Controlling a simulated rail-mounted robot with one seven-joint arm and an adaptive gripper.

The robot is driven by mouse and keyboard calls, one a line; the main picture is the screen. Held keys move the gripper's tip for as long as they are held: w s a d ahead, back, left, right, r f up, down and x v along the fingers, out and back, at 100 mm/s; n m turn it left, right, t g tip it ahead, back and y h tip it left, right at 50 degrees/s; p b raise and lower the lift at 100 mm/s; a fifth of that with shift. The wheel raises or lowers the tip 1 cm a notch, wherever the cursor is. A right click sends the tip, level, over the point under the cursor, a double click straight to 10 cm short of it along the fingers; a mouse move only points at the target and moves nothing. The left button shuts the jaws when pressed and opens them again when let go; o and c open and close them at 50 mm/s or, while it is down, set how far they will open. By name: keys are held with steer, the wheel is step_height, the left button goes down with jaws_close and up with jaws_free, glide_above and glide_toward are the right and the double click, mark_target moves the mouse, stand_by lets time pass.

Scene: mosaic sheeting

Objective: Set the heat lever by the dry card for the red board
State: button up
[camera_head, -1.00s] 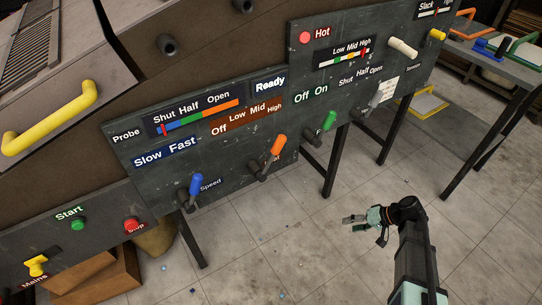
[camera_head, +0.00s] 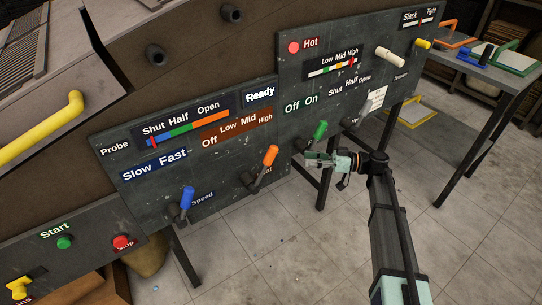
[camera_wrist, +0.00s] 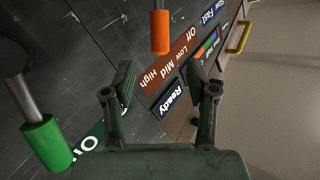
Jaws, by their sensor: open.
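The heat lever (camera_head: 270,156) has an orange handle and sits below the brown Off-Low-Mid-High label (camera_head: 237,128). It also shows at the top of the wrist view (camera_wrist: 160,32), beyond my fingertips. I cannot tell which mark it stands at. My gripper (camera_head: 308,158) is open and empty, just right of the orange lever and below the green lever. In the wrist view its fingers (camera_wrist: 160,80) are apart in front of the panel, touching no lever. I make out no red board.
The green Off-On lever (camera_head: 320,130) is close to my gripper and large in the wrist view (camera_wrist: 46,142). The blue speed lever (camera_head: 187,197) is left of the orange one. A white-handled lever (camera_head: 390,57) juts out at right.

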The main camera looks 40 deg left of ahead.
mark_target(271, 156)
steer(key=p+x, duration=0.1)
steer(key=x, duration=1.2)
steer(key=shift+s+a, duration=0.1)
steer(key=shift+a, duration=0.05)
steer(key=shift+c, duration=0.3)
jaws_close()
